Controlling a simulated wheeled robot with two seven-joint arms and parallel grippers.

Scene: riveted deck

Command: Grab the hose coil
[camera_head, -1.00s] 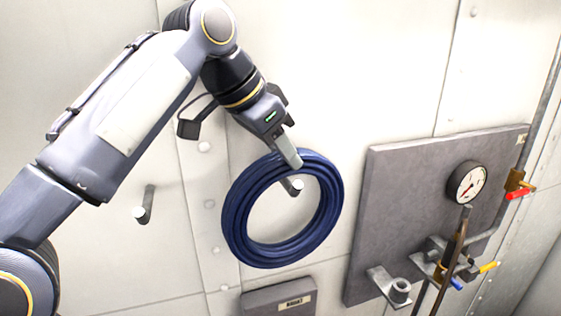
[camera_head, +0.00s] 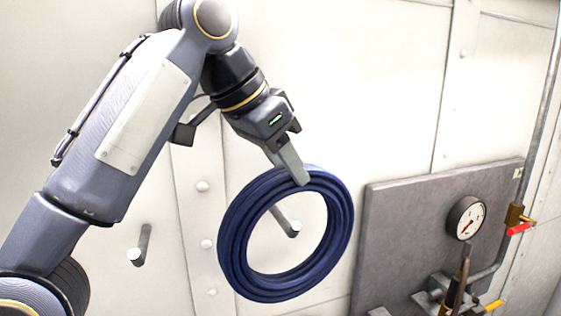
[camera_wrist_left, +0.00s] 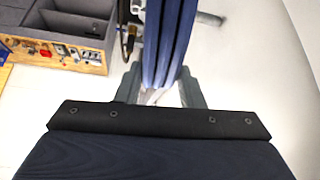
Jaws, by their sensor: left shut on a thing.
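The hose coil (camera_head: 236,240) is a dark blue ring of several turns, hanging upright in front of the pale wall. My left gripper (camera_head: 297,174) is shut on the top of its ring, with a grey finger across the front. In the left wrist view the coil (camera_wrist_left: 168,38) runs between the two fingers of the left gripper (camera_wrist_left: 160,88). A grey wall peg (camera_head: 286,221) shows through the coil's opening, below the top of the ring and apart from it. I cannot tell whether its tip still reaches into the ring. My right gripper is not in view.
A second peg (camera_head: 141,245) sticks out of the wall at left, empty. At right a grey panel (camera_head: 400,235) carries a gauge (camera_head: 466,218), pipes and coloured valve handles. The left wrist view shows a foam-lined box (camera_wrist_left: 62,25) with small items at upper left.

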